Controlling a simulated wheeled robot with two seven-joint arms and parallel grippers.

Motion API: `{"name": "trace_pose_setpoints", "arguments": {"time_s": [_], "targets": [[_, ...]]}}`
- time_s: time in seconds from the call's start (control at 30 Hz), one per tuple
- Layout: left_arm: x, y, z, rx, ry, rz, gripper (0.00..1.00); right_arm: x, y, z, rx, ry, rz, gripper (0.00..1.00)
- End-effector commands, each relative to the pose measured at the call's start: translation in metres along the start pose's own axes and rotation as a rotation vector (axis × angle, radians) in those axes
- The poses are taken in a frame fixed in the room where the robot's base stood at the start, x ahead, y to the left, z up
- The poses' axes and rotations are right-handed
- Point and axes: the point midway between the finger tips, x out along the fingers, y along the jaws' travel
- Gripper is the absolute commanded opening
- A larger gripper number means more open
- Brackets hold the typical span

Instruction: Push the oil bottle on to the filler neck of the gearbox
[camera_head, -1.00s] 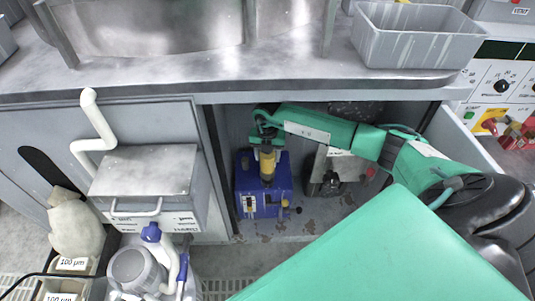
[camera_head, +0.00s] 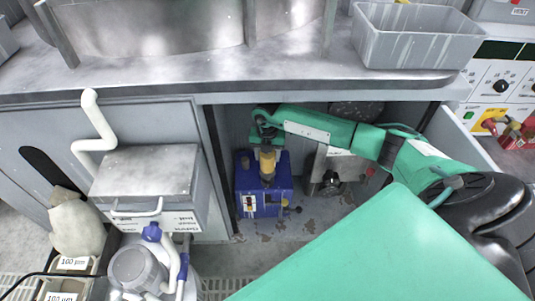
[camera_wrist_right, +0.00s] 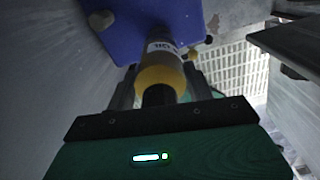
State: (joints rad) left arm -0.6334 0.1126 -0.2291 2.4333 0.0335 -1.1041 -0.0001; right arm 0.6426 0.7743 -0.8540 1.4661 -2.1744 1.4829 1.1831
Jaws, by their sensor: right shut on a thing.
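The oil bottle (camera_head: 267,160) is amber-yellow and stands upright over the blue gearbox (camera_head: 264,200) in the open bay under the bench. My right gripper (camera_head: 266,139) is shut on the bottle from above. In the right wrist view the fingers of the gripper (camera_wrist_right: 158,88) flank the yellow bottle (camera_wrist_right: 160,72), and its pale labelled end points at the blue gearbox (camera_wrist_right: 135,22). The filler neck is hidden behind the bottle, so I cannot tell how far the two are joined. My left gripper is not in view.
A grey machine with a dark round part (camera_head: 331,183) stands just right of the gearbox. The bench edge (camera_head: 250,88) runs above the bay. A grey box with a handle (camera_head: 150,172) and a white-and-blue container (camera_head: 140,268) stand at the left.

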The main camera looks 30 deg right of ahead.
Motion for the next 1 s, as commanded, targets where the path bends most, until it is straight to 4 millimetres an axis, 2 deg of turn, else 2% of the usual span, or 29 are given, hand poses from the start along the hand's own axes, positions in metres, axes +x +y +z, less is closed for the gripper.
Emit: {"name": "trace_pose_setpoints", "arguments": {"time_s": [0.57, 1.0], "targets": [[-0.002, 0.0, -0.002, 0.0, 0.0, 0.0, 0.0, -0.001, 0.0, 0.0, 0.0, -0.001, 0.001, 0.19], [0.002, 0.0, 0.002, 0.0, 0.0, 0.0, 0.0, 0.009, 0.0, 0.0, 0.0, 0.0, 0.001, 0.19]]}}
